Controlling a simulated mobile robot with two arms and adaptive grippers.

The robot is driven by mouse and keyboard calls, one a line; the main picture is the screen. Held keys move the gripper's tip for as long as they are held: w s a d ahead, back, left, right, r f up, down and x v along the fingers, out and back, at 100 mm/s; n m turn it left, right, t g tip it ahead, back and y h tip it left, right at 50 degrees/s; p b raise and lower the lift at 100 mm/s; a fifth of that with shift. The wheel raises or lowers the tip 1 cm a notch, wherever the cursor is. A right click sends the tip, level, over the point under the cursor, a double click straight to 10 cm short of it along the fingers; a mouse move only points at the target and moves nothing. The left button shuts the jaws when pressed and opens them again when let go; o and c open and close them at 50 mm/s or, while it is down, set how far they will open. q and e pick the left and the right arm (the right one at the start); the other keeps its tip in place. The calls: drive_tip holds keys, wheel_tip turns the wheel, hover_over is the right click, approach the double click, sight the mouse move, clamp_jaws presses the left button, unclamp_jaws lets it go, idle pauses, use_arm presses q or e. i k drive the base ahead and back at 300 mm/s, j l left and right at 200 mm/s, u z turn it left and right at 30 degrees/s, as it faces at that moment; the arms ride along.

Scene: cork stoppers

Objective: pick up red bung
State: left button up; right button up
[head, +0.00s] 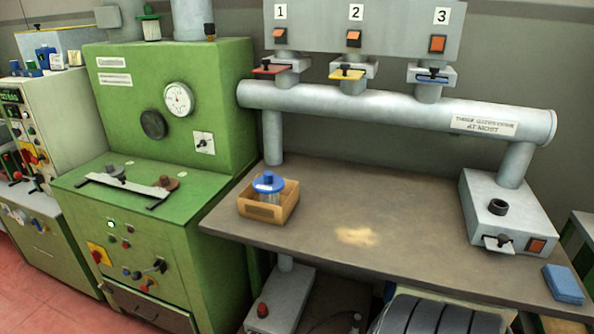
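A small red stopper-like piece (262,310), which looks like the red bung, sits on top of a grey box (284,297) low down, below the front left part of the table. It is small in the view, and I cannot tell how it is seated. A reddish-brown knob (167,183) also shows on the green machine's ledge. Neither of my grippers is in view.
A green machine (215,75) stands left. The table's middle is mostly free.

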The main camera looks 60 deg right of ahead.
sight(262, 309)
drive_tip(key=z, duration=1.45)
